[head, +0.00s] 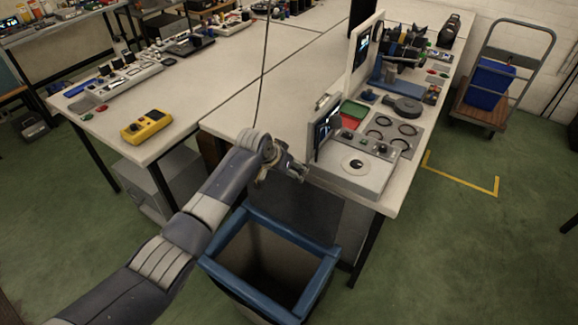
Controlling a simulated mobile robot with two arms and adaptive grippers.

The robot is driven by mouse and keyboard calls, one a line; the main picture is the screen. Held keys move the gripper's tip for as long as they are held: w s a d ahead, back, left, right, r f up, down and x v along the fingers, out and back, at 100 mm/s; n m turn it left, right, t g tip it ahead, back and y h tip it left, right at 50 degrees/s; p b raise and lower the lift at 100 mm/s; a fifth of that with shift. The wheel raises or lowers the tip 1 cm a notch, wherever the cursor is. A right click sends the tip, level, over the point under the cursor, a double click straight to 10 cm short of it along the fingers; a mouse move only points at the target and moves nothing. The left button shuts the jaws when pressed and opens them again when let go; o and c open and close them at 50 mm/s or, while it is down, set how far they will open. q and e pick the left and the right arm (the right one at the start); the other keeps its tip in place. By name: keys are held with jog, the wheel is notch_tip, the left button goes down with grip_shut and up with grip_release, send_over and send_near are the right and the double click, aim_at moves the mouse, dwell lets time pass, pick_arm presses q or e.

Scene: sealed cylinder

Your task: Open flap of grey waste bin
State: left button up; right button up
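The grey waste bin with a blue rim (212,275) stands on the floor in front of the bench, at the lower middle of the head view. Its top is open and I see into its dark inside. A dark grey panel (300,212), which looks like the flap, stands raised at the bin's back edge. My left gripper (297,173) is above the panel's upper edge, by the bench's front edge. It is small and partly hidden by its own wrist, so I cannot tell whether its fingers are open or touch the panel. My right gripper is not in view.
A white bench (225,122) is just behind the bin, with a screen (326,122) and a control box (352,172) close to my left gripper. A yellow multimeter (147,127) lies farther left. Green floor (430,260) is clear at right; a cart (480,115) stands beyond.

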pick_arm(q)
jog(key=o, duration=1.5)
jog(key=shift+w+d+r, duration=0.1)
jog(key=shift+w+r, duration=0.15)
jog(key=shift+r, duration=0.3)
jog(key=v, duration=1.2)
jog(key=shift+s+f, duration=0.25)
jog(key=shift+s, duration=0.05)
